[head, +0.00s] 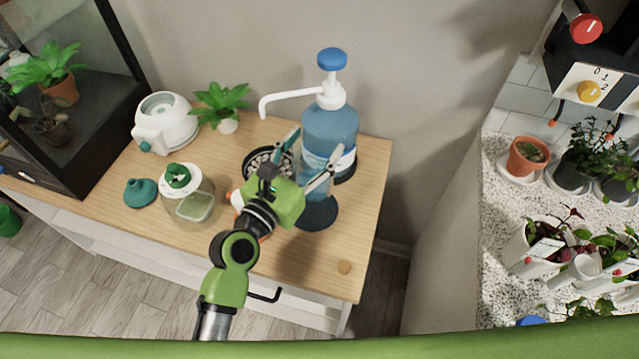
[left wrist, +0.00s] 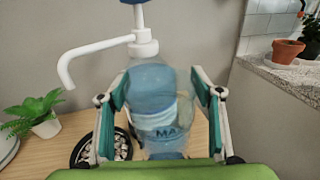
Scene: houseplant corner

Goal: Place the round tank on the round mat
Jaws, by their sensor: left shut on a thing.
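My left gripper (head: 306,160) is shut on a clear, bluish round tank (head: 310,175), one finger on each side. In the left wrist view the tank (left wrist: 150,85) stands upright between the two fingers (left wrist: 160,105), with the label of the bottle behind showing through it. A dark round mat (head: 319,215) lies on the wooden top, just below the tank in the head view. Whether the tank's base touches the mat is unclear. My right gripper is not in view.
A blue pump bottle (head: 330,122) stands close behind the tank. A black round dish of pebbles (head: 257,160) is left of it. The front right is mostly clear.

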